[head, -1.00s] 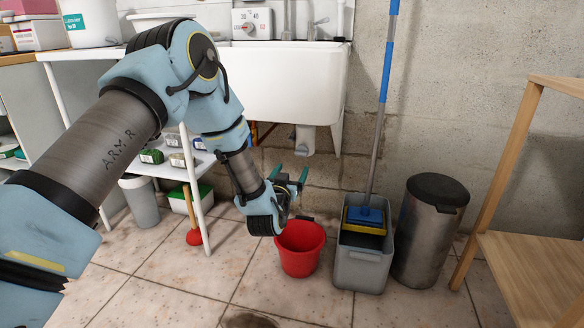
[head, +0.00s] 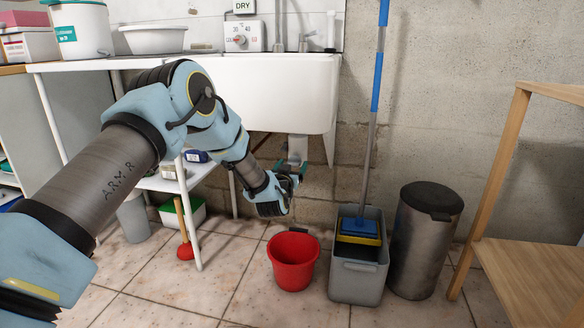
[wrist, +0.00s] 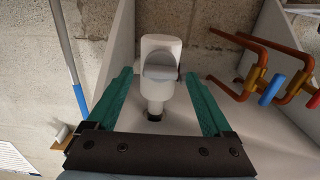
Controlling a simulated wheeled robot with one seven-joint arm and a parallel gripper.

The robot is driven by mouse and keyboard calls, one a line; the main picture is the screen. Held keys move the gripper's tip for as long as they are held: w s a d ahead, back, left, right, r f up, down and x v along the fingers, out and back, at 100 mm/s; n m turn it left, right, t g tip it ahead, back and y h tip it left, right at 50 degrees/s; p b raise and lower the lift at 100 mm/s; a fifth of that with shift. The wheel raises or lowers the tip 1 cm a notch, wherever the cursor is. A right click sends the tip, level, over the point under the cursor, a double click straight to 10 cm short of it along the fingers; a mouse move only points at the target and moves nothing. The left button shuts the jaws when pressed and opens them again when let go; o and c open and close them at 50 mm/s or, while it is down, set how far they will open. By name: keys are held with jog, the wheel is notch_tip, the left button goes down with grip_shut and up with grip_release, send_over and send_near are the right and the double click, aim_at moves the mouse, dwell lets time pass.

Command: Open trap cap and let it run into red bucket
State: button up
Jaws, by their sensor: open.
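The trap under the sink is a white fitting with a grey rounded cap (wrist: 161,66), seen between my fingers in the wrist view. In the head view the trap (head: 297,147) hangs below the white sink, partly hidden by my gripper. I cannot tell whether the fingers reach around the cap; no contact shows. The red bucket (head: 293,260) stands upright on the floor below the gripper, and the part of its inside that shows looks empty.
The white sink (head: 285,95) is above the gripper. Copper pipes with red and blue handles (wrist: 270,88) run to the right in the wrist view. A grey mop bucket (head: 357,278) and metal bin (head: 425,240) stand right of the red bucket. A plunger (head: 185,250) stands left.

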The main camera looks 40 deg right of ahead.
grip_shut()
dwell(0.6)
